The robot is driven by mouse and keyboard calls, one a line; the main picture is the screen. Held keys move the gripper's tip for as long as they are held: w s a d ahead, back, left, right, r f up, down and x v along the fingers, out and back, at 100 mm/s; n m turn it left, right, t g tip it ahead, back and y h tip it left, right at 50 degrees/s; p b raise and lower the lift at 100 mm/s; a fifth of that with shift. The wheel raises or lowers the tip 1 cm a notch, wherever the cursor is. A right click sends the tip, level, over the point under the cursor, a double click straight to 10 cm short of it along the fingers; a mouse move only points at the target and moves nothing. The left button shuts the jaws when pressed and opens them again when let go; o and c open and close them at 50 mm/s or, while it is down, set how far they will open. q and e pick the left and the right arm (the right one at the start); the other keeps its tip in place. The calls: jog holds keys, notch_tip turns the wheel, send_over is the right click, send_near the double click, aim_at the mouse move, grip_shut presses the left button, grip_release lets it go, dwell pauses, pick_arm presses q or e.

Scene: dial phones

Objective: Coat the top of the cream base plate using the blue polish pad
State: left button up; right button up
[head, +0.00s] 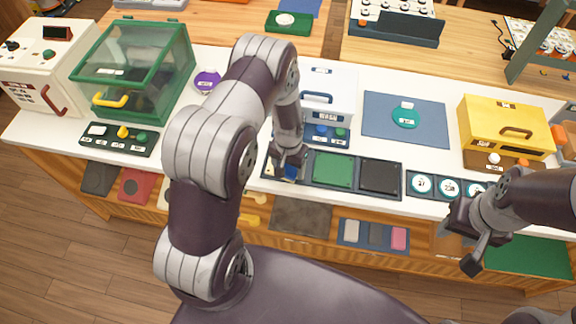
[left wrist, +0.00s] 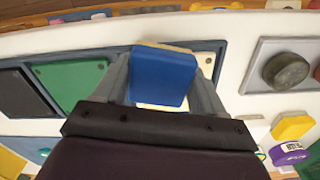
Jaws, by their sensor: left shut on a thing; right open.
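The blue polish pad (left wrist: 162,78) is held between the two fingers of my left gripper (left wrist: 166,85) in the left wrist view. In the head view the pad (head: 291,172) shows only partly below my left gripper (head: 288,172). The cream base plate (left wrist: 206,63) lies under the pad in the dark-framed left compartment, mostly hidden; a bit of it shows in the head view (head: 270,168). I cannot tell whether the pad touches it. My right gripper (head: 465,240) is open and empty, over the counter's front edge at the right.
Beside the cream plate are a green plate (head: 333,171) and a black plate (head: 380,177). Round teal dials (head: 448,187) stand further right. A white box (head: 328,95) stands behind, a green glass case (head: 135,70) at left, and a yellow box (head: 503,128) at right.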

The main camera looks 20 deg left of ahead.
pick_arm(q)
jog(key=r+p, duration=0.1)
jog(key=w+r, duration=0.1)
jog(key=r, duration=0.1)
jog(key=shift+a+p, duration=0.1)
jog(key=shift+p, duration=0.25)
jog(key=shift+s+r+p, duration=0.25)
jog(key=shift+r+p, duration=0.55)
jog(key=shift+r, duration=0.4)
jog(key=shift+w+r+p, duration=0.1)
jog(key=shift+r+p, duration=0.35)
jog(key=shift+r, duration=0.2)
jog(key=shift+f, duration=0.1)
